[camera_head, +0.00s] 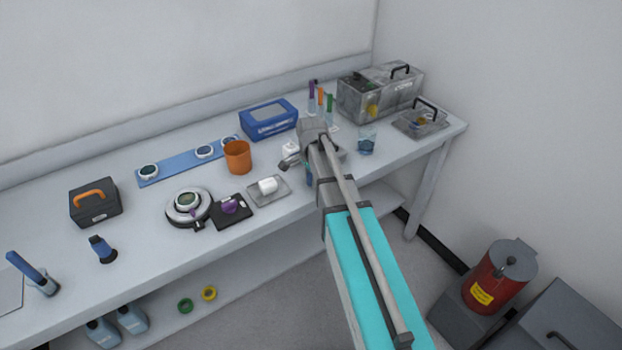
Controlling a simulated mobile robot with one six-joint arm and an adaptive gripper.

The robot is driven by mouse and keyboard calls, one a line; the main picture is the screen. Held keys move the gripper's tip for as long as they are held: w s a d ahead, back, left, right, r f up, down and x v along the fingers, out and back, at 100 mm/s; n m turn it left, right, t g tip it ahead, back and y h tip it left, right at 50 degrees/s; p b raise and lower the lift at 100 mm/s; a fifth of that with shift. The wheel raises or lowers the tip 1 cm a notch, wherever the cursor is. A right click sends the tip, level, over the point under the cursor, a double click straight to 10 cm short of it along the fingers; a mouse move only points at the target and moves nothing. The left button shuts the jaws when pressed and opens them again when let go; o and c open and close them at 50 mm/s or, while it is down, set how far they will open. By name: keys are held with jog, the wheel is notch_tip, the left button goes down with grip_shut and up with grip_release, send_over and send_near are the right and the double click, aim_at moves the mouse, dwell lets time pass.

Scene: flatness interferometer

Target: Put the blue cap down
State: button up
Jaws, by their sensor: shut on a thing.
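My arm reaches over the right part of the bench, and its wrist end is at the bench's front half. My gripper (290,161) is small in the picture and partly hidden by my arm. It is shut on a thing. A small blue piece (309,175) shows at the left edge of my arm, just below the gripper, and looks like the blue cap; most of it is hidden. I cannot tell whether it touches the bench (150,235).
Upright tubes with purple, orange and green tops (321,98) stand behind my arm. A glass beaker (367,140) is close on the right. A blue box (269,118), an orange cup (237,157) and a tray with a white piece (283,192) lie left.

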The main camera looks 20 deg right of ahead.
aim_at(311, 176)
jog(key=shift+f, duration=0.15)
jog(key=o, duration=0.7)
jog(key=shift+c, duration=0.2)
jog(key=shift+r, duration=0.25)
notch_tip(311, 176, up, 12)
jog(key=p, duration=1.2)
jog(key=shift+s, duration=0.15)
jog(key=s+a+n, duration=0.3)
jog(key=s+n, duration=1.1)
jog(key=s, duration=0.3)
jog(key=shift+a, duration=0.2)
